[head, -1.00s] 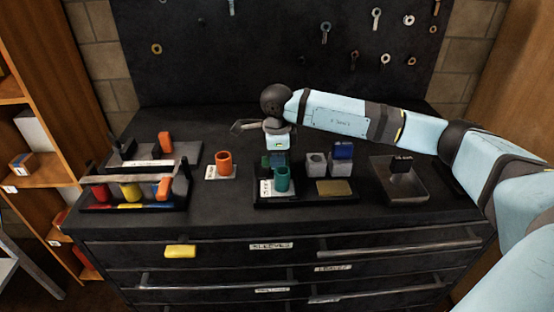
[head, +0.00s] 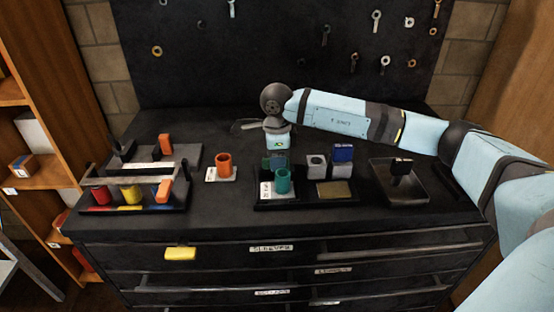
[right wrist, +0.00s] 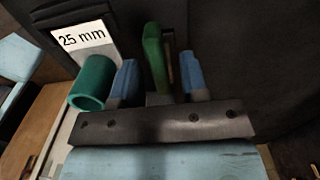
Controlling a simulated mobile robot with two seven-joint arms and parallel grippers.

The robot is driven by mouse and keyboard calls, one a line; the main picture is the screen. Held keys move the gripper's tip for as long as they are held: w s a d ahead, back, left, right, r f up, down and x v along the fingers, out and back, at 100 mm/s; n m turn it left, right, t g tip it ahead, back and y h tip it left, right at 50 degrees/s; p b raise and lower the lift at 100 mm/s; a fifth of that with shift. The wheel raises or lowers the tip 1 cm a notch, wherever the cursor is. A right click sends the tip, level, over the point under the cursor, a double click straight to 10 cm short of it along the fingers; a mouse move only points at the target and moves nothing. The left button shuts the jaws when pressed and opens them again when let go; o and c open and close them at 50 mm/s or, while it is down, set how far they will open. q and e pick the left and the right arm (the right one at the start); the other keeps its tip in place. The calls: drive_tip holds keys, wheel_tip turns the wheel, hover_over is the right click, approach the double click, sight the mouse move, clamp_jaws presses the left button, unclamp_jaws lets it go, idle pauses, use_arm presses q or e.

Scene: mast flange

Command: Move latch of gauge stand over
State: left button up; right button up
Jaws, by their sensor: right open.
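The gauge stand, a black base (head: 290,203) with a 25 mm label, stands in the middle of the bench top. An upright green piece (right wrist: 154,55), which looks like its latch, shows in the right wrist view. My right gripper (right wrist: 157,75) is open, with one blue finger on each side of the green piece and gaps between. In the head view the right gripper (head: 276,160) points down over the back of the stand and mostly hides that piece. A green sleeve (head: 282,181) stands just in front; it also shows in the right wrist view (right wrist: 92,84). My left gripper is out of view.
An orange sleeve (head: 224,166) stands left of the stand. A grey block (head: 316,166) and a blue-topped block (head: 343,153) stand close on the right. A black tray (head: 408,192) lies further right, a rack with coloured pieces (head: 131,193) at left. The front bench strip is clear.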

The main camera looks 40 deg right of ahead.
wheel_tip(320, 180, up, 13)
idle(0.3)
idle(0.5)
